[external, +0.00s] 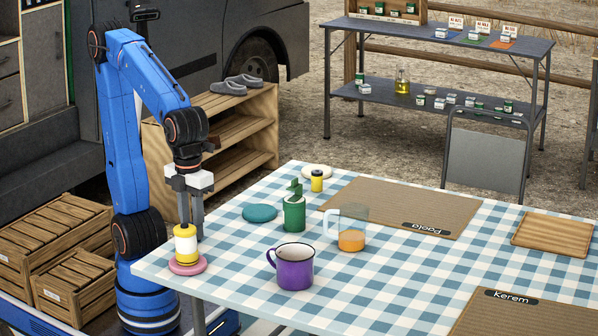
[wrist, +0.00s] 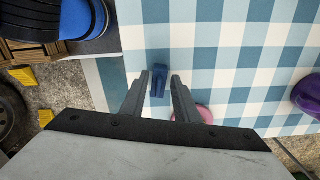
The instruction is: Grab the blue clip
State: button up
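The blue clip (wrist: 158,82) lies on the checked cloth near the table's edge in the wrist view. It appears between the two fingers of my gripper (wrist: 160,76), which are apart with a gap on either side of the clip. I cannot tell how far above the clip the fingertips are. In the external view my gripper (external: 190,212) points down over the table's left corner, behind a yellow and white jar. I cannot make out the clip in the external view; the jar or the fingers may hide it.
The yellow and white jar (external: 185,244) stands on a pink coaster (external: 201,266) close to my gripper; the coaster's rim also shows in the wrist view (wrist: 204,114). A purple mug (external: 295,268), a green tin (external: 294,214) and a teal disc (external: 259,213) stand farther right.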

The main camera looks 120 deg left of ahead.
grip_shut()
jog(key=shift+r, duration=0.1)
